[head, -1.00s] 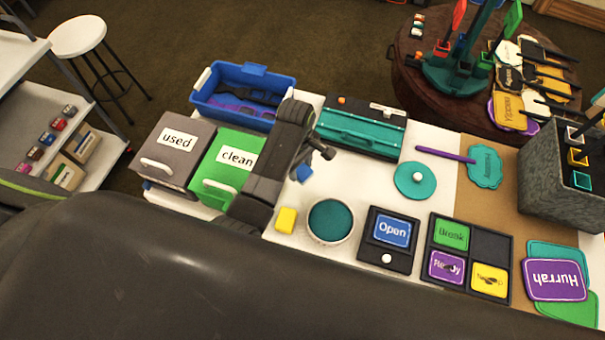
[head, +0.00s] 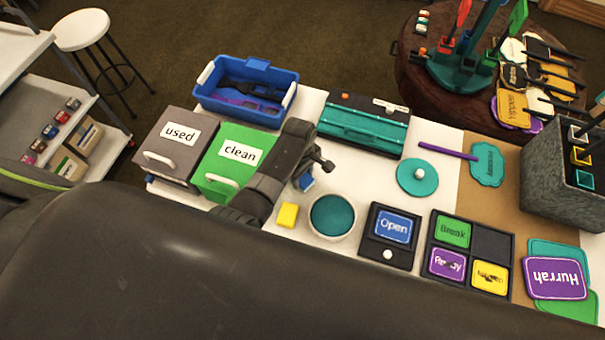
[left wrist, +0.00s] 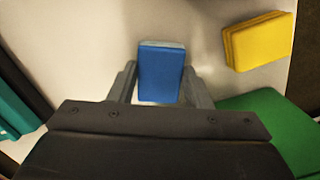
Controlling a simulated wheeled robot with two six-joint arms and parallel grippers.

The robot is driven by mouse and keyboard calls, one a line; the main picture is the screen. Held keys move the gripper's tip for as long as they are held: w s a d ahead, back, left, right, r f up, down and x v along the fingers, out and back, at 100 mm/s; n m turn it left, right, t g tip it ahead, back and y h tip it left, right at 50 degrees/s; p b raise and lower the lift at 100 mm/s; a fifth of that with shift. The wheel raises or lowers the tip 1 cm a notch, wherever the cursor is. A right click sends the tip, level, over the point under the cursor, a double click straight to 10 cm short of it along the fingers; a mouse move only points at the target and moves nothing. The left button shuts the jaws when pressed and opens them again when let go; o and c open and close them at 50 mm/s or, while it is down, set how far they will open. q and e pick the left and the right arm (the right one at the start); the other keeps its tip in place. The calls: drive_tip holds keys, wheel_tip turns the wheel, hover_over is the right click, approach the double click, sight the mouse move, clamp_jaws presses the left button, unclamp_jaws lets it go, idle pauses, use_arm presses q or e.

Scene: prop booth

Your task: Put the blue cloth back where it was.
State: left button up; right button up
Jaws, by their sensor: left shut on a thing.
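The blue cloth (head: 306,182) is a small folded blue block. It is between the fingers of my left gripper (head: 310,174), low over the white table, behind the yellow cloth (head: 287,215). In the left wrist view the blue cloth (left wrist: 161,72) sits between the two grey fingers of the shut left gripper (left wrist: 161,85). I cannot tell whether it touches the table. The yellow cloth also shows in the left wrist view (left wrist: 258,40), apart from the blue one. My right gripper is not in view.
The green "clean" box (head: 232,177) and grey "used" box (head: 174,152) stand left of my left gripper. A teal case (head: 362,126) lies behind it. A white bowl (head: 313,229) is in front, beside the yellow cloth. Bare white table (head: 362,182) lies to the right.

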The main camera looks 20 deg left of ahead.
use_arm(q)
drive_tip(key=shift+f, duration=0.15)
drive_tip(key=o, duration=1.3)
drive_tip(key=shift+r, duration=0.35)
drive_tip(key=r, duration=0.7)
drive_tip(key=w+r, duration=0.1)
drive_tip(key=r, duration=0.3)
drive_tip(key=shift+a+r, duration=0.3)
drive_tip(key=shift+a, duration=0.1)
drive_tip(key=shift+s+f, duration=0.1)
drive_tip(key=shift+s, duration=0.05)
